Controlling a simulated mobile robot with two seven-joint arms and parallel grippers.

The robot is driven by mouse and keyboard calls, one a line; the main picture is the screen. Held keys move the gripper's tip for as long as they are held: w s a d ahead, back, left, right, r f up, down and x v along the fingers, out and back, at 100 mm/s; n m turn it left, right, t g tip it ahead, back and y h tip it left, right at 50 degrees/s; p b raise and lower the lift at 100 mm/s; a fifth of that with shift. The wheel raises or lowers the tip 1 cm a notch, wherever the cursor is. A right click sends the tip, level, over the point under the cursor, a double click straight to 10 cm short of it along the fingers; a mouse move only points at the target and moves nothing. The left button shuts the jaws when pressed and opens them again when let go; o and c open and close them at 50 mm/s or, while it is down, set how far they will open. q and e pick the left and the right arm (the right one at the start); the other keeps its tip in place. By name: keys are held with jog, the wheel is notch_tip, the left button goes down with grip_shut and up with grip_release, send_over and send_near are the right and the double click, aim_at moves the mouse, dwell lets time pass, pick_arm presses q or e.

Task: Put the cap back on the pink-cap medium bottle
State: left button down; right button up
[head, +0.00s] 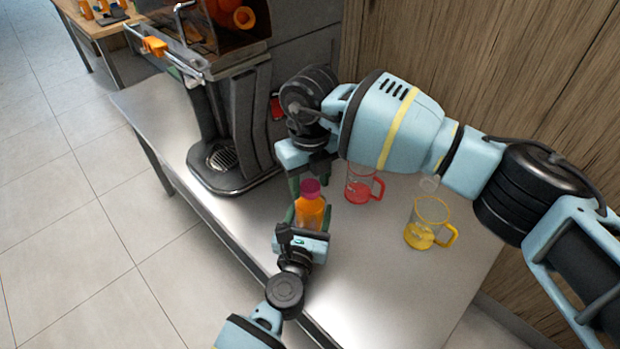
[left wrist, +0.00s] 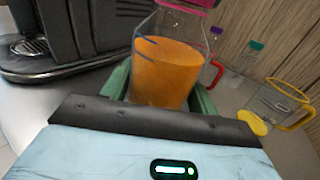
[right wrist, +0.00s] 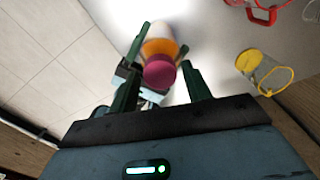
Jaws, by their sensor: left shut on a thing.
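The medium bottle (head: 308,212) holds orange juice and stands roughly upright, with the pink cap (head: 310,187) at its top. The left wrist view shows the bottle (left wrist: 165,75) between the green fingers and the cap's lower edge (left wrist: 190,3). My left gripper (head: 309,217) is shut around the bottle body. My right gripper (head: 309,176) is above the bottle, pointing down. In the right wrist view its fingers are spread, with the cap (right wrist: 160,71) between and beyond them. I cannot tell how tightly the cap sits.
A red-handled jug (head: 362,186) and a yellow-handled jug (head: 428,225) stand right of the bottle. The black juicer (head: 235,120) is at the back left. Teal-capped (left wrist: 256,47) and purple-capped (left wrist: 215,31) containers show behind. The table (head: 375,285) is clear at the front right.

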aim_at(307, 225)
jog(key=shift+o, duration=0.9)
notch_tip(307, 225, up, 12)
pick_arm(q)
jog(key=shift+c, duration=1.8)
grip_release()
jog(key=shift+v, duration=3.95)
pick_arm(e)
jog(key=shift+r, duration=0.1)
